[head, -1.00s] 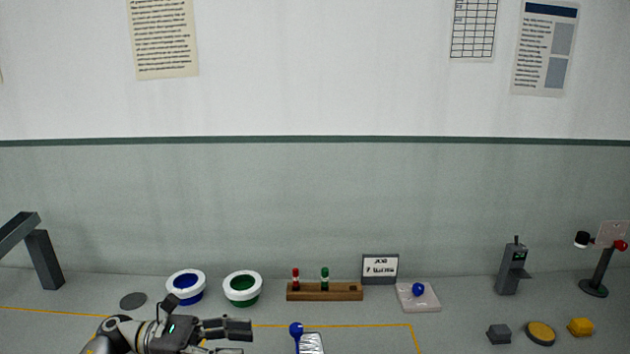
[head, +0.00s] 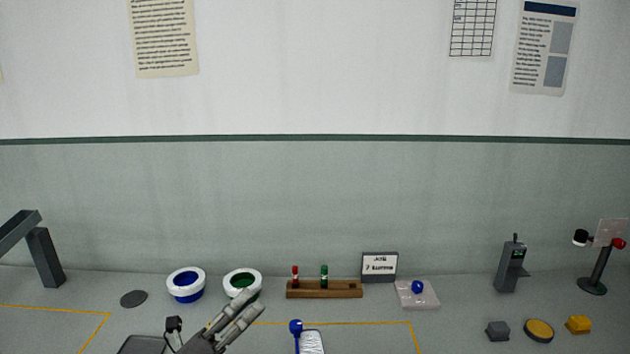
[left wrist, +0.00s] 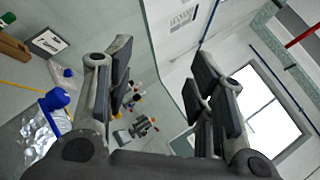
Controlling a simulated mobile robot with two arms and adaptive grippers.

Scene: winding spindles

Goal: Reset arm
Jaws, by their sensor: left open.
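My left gripper (head: 243,310) is at the bottom of the head view, with its fingers pointing up and to the right, in front of the green-and-white spool (head: 242,282). In the left wrist view the fingers (left wrist: 160,90) stand apart with nothing between them. The blue-knobbed item with a silver wrapped part (head: 311,342) lies to the right of the gripper; it also shows in the left wrist view (left wrist: 42,130). My right gripper is in neither view.
A blue-and-white spool (head: 186,284), a wooden rack (head: 324,289) with red and green pegs, a sign (head: 379,267) and a pad with a blue ball (head: 418,294) line the back. A dark cube (head: 498,331), yellow button (head: 539,331) and yellow block (head: 578,324) sit right.

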